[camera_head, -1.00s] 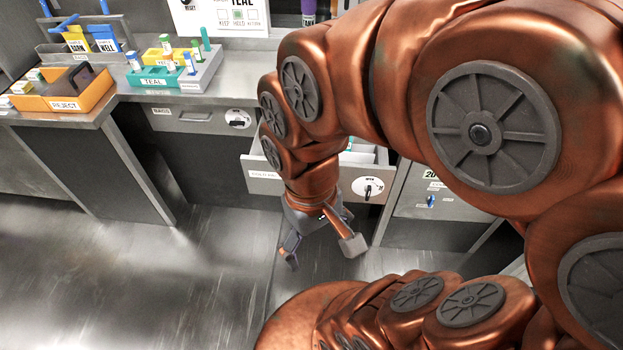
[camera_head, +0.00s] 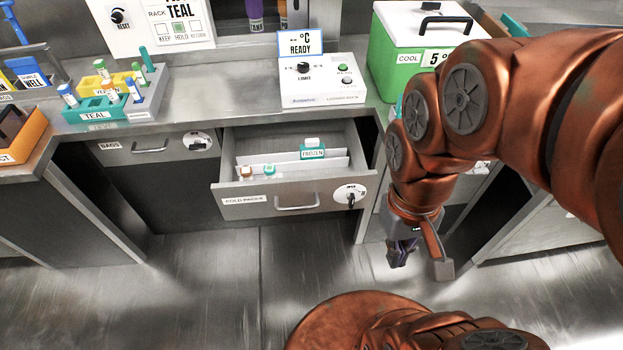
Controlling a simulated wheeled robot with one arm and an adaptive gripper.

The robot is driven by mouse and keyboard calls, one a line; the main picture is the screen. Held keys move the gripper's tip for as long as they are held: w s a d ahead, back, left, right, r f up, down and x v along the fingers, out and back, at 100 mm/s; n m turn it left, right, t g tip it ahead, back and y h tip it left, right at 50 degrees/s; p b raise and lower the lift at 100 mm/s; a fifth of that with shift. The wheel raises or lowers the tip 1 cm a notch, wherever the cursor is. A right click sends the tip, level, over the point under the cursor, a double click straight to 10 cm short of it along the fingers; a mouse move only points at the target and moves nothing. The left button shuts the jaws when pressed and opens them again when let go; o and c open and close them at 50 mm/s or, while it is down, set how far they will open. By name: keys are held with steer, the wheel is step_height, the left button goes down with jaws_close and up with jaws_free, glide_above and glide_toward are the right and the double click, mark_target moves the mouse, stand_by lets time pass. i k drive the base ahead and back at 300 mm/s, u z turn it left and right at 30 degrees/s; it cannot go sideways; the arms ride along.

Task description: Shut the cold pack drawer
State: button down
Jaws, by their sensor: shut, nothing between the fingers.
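The cold pack drawer (camera_head: 240,208) is pulled out below the counter in the head view. Its grey front has a "COLD PACKS" label, a bar handle (camera_head: 297,202) and a white lock plate with a dark knob (camera_head: 350,197). Inside are a divider, a teal-and-white item marked "FROZEN" (camera_head: 313,149) and small capped items (camera_head: 258,170). My gripper (camera_head: 420,260) points down to the right of the drawer front, apart from it. It is shut and holds nothing.
A shut "BAGS" drawer (camera_head: 125,150) is at the left. The counter bears a control box (camera_head: 323,85), a green cool box (camera_head: 395,60) and a teal rack (camera_head: 95,115). The floor in front of the drawer is clear.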

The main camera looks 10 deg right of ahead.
mark_target(318, 186)
steer(key=z, duration=1)
steer(key=k, duration=1.25)
steer(key=u, duration=2.1)
steer(key=i, duration=0.5)
